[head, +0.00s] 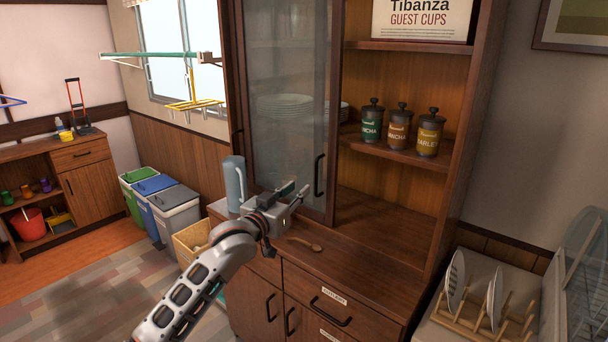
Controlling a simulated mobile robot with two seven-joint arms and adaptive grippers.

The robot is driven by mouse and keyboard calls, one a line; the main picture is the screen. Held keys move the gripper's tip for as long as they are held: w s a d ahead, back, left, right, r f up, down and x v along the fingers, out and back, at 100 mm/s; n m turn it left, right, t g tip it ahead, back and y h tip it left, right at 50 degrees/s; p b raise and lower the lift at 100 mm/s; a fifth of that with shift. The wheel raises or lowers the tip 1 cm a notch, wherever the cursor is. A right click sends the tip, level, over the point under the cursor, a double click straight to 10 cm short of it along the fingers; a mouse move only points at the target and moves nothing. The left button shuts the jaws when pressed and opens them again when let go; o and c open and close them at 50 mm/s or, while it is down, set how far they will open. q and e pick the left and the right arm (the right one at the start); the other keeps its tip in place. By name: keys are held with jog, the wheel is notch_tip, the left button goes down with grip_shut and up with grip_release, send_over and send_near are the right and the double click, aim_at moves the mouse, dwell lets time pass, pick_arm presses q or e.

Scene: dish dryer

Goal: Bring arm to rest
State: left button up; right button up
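My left gripper (297,194) is raised over the wooden cabinet's counter (352,252), in front of the glass door. Its two fingers point up and to the right and stand apart, with nothing between them. My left arm (200,285) comes in from the bottom left and is bent at the wrist. My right gripper and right arm are not in view.
A blue-grey jug (235,183) stands on the counter just left of the gripper. A wooden spoon (305,244) lies below it. The cabinet's glass door (290,110) is close behind. Several plates (457,280) stand in a wooden rack at lower right. Bins (175,208) stand left.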

pick_arm(q)
jog(key=s+a+f+n+g+y, duration=0.1)
jog(key=s+a+f, duration=0.2)
jog(key=s+f, duration=0.75)
jog(key=s+a+f+g+y, duration=0.15)
jog(key=s+f, duration=0.45)
jog(key=f, duration=0.9)
jog(key=s+a+f+g, duration=0.1)
jog(key=s+a+f, duration=0.2)
jog(key=s, duration=0.6)
jog(key=s+a+f+g+y, duration=0.1)
jog(key=s+a+f, duration=0.2)
jog(key=s+f, duration=0.3)
jog(key=s+a+f+g+y, duration=0.1)
jog(key=s+a+f, duration=0.2)
jog(key=s, duration=0.9)
notch_tip(320, 180, down, 3)
jog(key=shift+r, duration=0.2)
jog(key=shift+d, duration=0.15)
